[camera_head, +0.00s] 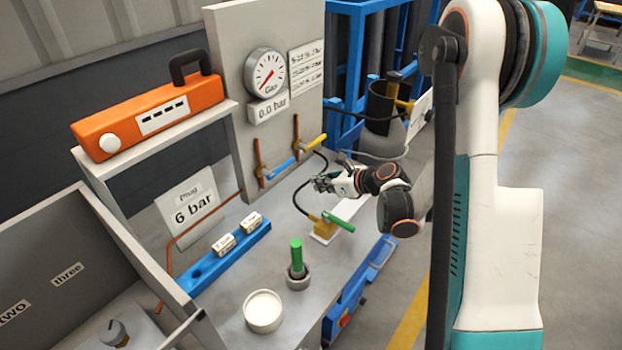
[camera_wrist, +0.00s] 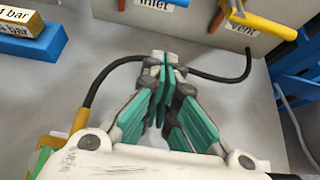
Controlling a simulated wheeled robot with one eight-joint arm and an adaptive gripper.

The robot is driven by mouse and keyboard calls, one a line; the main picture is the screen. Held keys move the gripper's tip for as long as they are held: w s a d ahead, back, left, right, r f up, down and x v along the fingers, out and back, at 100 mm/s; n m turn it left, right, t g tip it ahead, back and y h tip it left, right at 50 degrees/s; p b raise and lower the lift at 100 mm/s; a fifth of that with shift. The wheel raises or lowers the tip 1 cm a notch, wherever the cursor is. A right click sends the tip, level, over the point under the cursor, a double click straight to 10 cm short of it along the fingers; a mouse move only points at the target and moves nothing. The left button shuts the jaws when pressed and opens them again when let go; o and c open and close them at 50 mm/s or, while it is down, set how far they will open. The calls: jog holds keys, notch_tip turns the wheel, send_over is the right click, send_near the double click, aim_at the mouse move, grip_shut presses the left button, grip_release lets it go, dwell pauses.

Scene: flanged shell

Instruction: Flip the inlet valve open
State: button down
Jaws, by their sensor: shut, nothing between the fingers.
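The inlet valve has a blue lever (camera_head: 281,168) on a copper pipe at the foot of the grey panel. In the wrist view only a bit of the blue lever (camera_wrist: 181,2) shows at the top edge, above the "Inlet" label (camera_wrist: 156,4). My gripper (camera_head: 320,184) is shut and empty, in front of the panel and to the right of the blue lever, apart from it. In the wrist view the closed fingers (camera_wrist: 163,68) point toward the panel, with bare bench ahead of them.
The yellow vent lever (camera_head: 314,142) is on the panel just right of the inlet; it also shows in the wrist view (camera_wrist: 262,24). A black hose (camera_wrist: 112,72) runs past my fingers. A green-handled valve (camera_head: 338,221) stands nearby. The gauge (camera_head: 265,73) has a "0.0 bar" label below.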

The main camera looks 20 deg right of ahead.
jog(key=b+x, duration=0.2)
jog(key=x, duration=0.7)
jog(key=shift+w+a+f, duration=0.1)
jog(key=shift+w+f, duration=0.05)
notch_tip(320, 180, up, 3)
jog(key=shift+r+b, duration=0.15)
jog(key=shift+b, duration=0.2)
jog(key=shift+w+r, duration=0.15)
jog(key=shift+r, duration=0.05)
jog(key=shift+a+r, duration=0.1)
jog(key=shift+r, duration=0.25)
jog(key=shift+w, duration=0.15)
jog(key=shift+r, duration=0.1)
jog(key=shift+r, duration=0.15)
